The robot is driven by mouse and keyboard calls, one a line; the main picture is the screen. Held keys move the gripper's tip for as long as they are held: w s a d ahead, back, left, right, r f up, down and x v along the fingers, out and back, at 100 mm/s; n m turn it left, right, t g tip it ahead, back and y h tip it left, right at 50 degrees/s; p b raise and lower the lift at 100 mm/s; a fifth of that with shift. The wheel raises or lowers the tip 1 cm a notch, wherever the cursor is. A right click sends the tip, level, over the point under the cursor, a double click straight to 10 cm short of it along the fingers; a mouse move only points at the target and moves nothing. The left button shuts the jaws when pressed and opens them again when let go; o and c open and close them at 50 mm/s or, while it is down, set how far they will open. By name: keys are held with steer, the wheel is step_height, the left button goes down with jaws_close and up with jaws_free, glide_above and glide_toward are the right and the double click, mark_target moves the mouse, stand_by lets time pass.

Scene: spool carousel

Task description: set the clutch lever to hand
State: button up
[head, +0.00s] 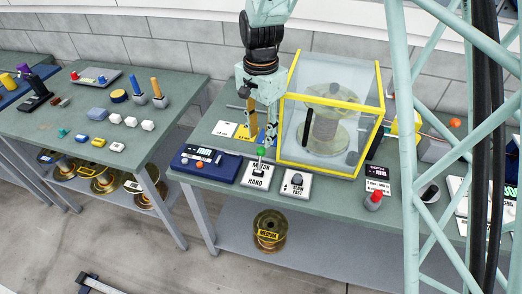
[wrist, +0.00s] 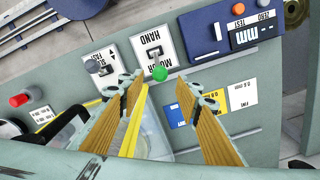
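The clutch plate (head: 256,181) is a white panel marked MOTOR at its far edge and HAND at its near edge, on the right-hand bench's front. Its lever has a green knob (head: 261,152), which stands toward the MOTOR side. The plate also shows in the wrist view (wrist: 143,41), with the knob (wrist: 160,73) at the MOTOR end. My gripper (head: 262,139) is open and empty, pointing down just above and behind the knob. In the wrist view its fingertips (wrist: 160,84) lie on either side of the knob, apart from it as far as I can see.
A yellow-framed clear guard (head: 320,167) over a spool stands close right of my gripper. A SLOW/FAST switch panel (head: 296,186) sits right of the clutch plate, and a blue gauge (head: 205,164) sits left. A red button (head: 374,197) is further right.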

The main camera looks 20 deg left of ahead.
mark_target(261, 148)
steer(key=shift+f, duration=3.85)
steer(key=shift+c, duration=0.3)
jaws_close()
